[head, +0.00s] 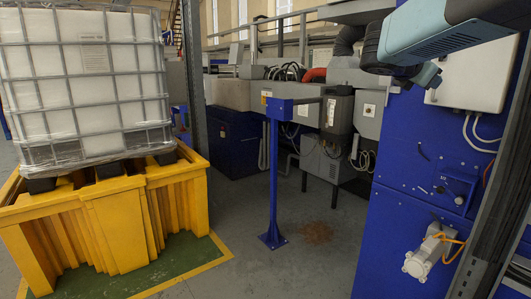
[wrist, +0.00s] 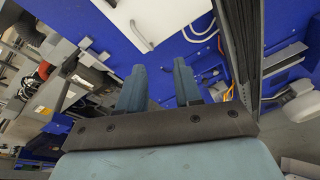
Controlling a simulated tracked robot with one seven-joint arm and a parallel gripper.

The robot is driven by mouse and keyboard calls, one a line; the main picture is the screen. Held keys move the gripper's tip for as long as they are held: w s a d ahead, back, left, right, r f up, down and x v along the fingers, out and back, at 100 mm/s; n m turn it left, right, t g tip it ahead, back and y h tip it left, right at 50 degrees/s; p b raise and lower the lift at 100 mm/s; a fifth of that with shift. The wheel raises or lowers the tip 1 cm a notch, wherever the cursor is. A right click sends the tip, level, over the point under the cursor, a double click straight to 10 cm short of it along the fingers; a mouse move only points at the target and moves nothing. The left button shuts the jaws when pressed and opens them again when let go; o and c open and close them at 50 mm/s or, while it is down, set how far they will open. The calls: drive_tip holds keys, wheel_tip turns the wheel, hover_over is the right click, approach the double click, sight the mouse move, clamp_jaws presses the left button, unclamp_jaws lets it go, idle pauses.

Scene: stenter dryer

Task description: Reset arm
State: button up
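My arm (head: 445,32) reaches in at the top right of the head view, in front of the tall blue machine panel (head: 412,190). Its teal and dark links hang high, near a white box (head: 480,75) on that panel. In the wrist view my gripper (wrist: 159,82) shows two blue-grey fingers standing apart, with nothing between them. Beyond the fingers lie the blue panel (wrist: 188,45) and the white box (wrist: 165,14). The view is tilted. The fingers are not clear in the head view.
A caged white tank (head: 85,85) stands on a yellow bunded pallet (head: 125,225) at left. A blue post (head: 273,180) stands mid-floor by a brown stain (head: 317,232). A small pale motor (head: 428,252) juts from the panel. The grey floor between pallet and panel is otherwise open.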

drive_tip(key=s+a+f+m+g+y, duration=0.1)
drive_tip(key=s+a+f+m+y, duration=0.5)
drive_tip(key=s+a+f+m, duration=0.2)
drive_tip(key=s+a+f+m+g+y, duration=0.1)
drive_tip(key=s+a+f+m+y, duration=0.5)
drive_tip(key=s+f+m, duration=0.6)
wheel_tip(320, 180, down, 2)
drive_tip(key=shift+a+f+g+y, duration=0.2)
drive_tip(key=shift+a+g+y, duration=0.15)
drive_tip(key=shift+a, duration=0.75)
